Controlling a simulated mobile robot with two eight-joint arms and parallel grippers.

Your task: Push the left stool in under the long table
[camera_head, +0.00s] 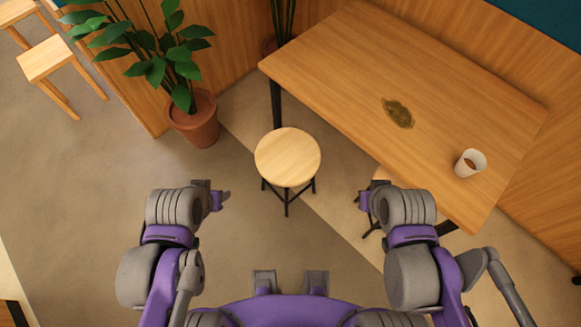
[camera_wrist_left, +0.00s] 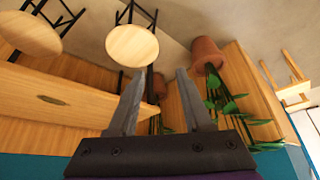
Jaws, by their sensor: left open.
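The left stool (camera_head: 287,157) has a round pale wood seat and thin black legs. It stands upright on the floor, out in front of the left end of the long wooden table (camera_head: 400,60). The stool also shows in the left wrist view (camera_wrist_left: 132,46), with the table (camera_wrist_left: 60,92) beside it. My left gripper (camera_head: 218,195) is left of the stool and apart from it. Its fingers (camera_wrist_left: 160,88) are spread and empty. My right gripper (camera_head: 365,201) is right of the stool, near the table's front edge. Its fingers are not clear.
A second round stool (camera_wrist_left: 30,36) stands near the table, mostly hidden by my right arm in the head view. A white cup (camera_head: 470,163) and a brown-green patch (camera_head: 398,112) are on the table. A potted plant (camera_head: 194,122) stands at the left wall.

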